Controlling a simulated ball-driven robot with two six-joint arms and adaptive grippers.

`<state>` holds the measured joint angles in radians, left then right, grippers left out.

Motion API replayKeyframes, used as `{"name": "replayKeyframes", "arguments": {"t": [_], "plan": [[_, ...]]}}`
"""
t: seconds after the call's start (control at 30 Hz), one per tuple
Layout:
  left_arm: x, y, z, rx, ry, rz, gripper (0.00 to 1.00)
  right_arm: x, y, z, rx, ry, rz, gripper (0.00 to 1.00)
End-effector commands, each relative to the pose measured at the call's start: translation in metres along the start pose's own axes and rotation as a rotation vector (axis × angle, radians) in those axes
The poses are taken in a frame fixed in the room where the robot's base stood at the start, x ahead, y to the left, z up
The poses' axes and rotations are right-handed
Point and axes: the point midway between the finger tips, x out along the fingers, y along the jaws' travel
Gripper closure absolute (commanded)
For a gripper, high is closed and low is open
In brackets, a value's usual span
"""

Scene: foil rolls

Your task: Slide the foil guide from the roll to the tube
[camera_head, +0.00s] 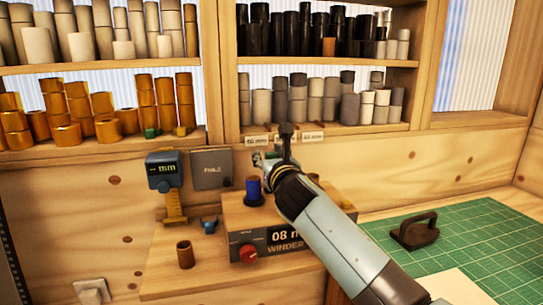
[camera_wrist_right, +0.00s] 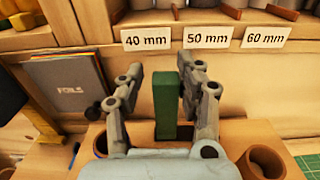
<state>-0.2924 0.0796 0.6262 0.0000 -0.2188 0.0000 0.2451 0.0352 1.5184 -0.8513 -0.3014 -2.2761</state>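My right gripper (camera_head: 273,150) reaches over the winder box (camera_head: 243,222), which shows "08 m". In the right wrist view its two fingers (camera_wrist_right: 163,85) stand apart on either side of an upright green block (camera_wrist_right: 165,105). A gap shows on the block's left; its right side is close to the finger, and contact is unclear. I cannot tell for certain whether this block is the foil guide. A brown tube (camera_head: 185,256) stands on the board in front. My left gripper is not in view.
A red knob (camera_head: 249,253) is on the winder's front. Shelves of rolls (camera_head: 110,65) stand behind. A green mat (camera_head: 465,240) with a dark handled tool (camera_head: 415,231) lies right.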

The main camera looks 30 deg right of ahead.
Motion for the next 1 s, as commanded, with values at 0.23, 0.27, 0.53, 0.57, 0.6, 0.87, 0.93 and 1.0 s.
{"name": "replayKeyframes", "arguments": {"t": [0.23,0.27,0.53,0.57,0.6,0.87,0.93,1.0], "plan": [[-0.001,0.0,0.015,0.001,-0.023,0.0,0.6,0.0,-0.001,0.001,-0.001,-0.001,-0.001,0.52],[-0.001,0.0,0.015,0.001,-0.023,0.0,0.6,0.0,-0.001,0.001,-0.001,-0.002,-0.001,0.52],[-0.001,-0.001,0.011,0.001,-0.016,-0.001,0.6,-0.024,-0.001,0.0,0.001,-0.001,-0.001,0.52],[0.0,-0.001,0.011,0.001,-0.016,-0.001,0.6,-0.03,-0.001,0.0,0.0,0.001,-0.001,0.52],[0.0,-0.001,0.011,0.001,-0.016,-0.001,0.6,-0.04,0.0,-0.001,0.002,0.001,-0.001,0.52],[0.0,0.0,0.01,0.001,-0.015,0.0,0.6,-0.096,0.0,0.0,0.001,0.001,0.0,0.52],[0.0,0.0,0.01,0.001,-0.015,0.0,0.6,-0.106,0.001,0.0,0.001,0.001,0.0,0.52],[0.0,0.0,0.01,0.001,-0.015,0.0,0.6,-0.113,0.001,0.0,0.001,0.0,0.0,0.52]]}}
